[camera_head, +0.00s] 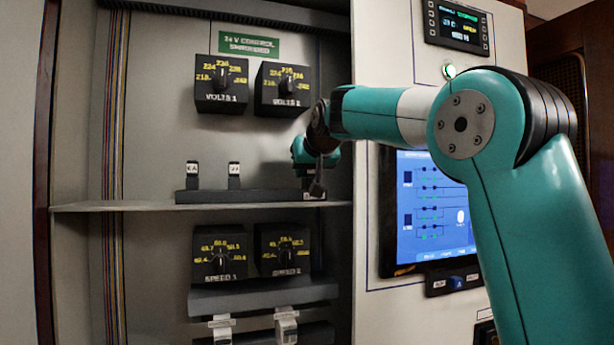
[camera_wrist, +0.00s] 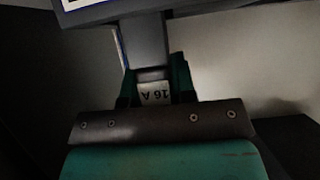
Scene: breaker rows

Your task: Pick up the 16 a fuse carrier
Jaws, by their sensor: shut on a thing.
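The 16 A fuse carrier (camera_wrist: 155,92) shows in the wrist view as a small pale label reading "16 A" upside down, set between the two fingers of my gripper (camera_wrist: 155,85). My gripper is shut on it. In the head view my gripper (camera_head: 314,184) is at the right end of a dark rail (camera_head: 255,197) on the shelf and hides most of the carrier. I cannot tell whether the carrier is still seated in the rail.
Two other labelled carriers (camera_head: 193,172) (camera_head: 234,173) stand on the rail to the left. The shelf (camera_head: 120,206) runs below. Dial boxes VOLTS 1 (camera_head: 221,90) and VOLTS 2 (camera_head: 283,92) hang above; SPEED boxes (camera_head: 220,255) are below. A panel with a screen (camera_head: 432,205) stands right.

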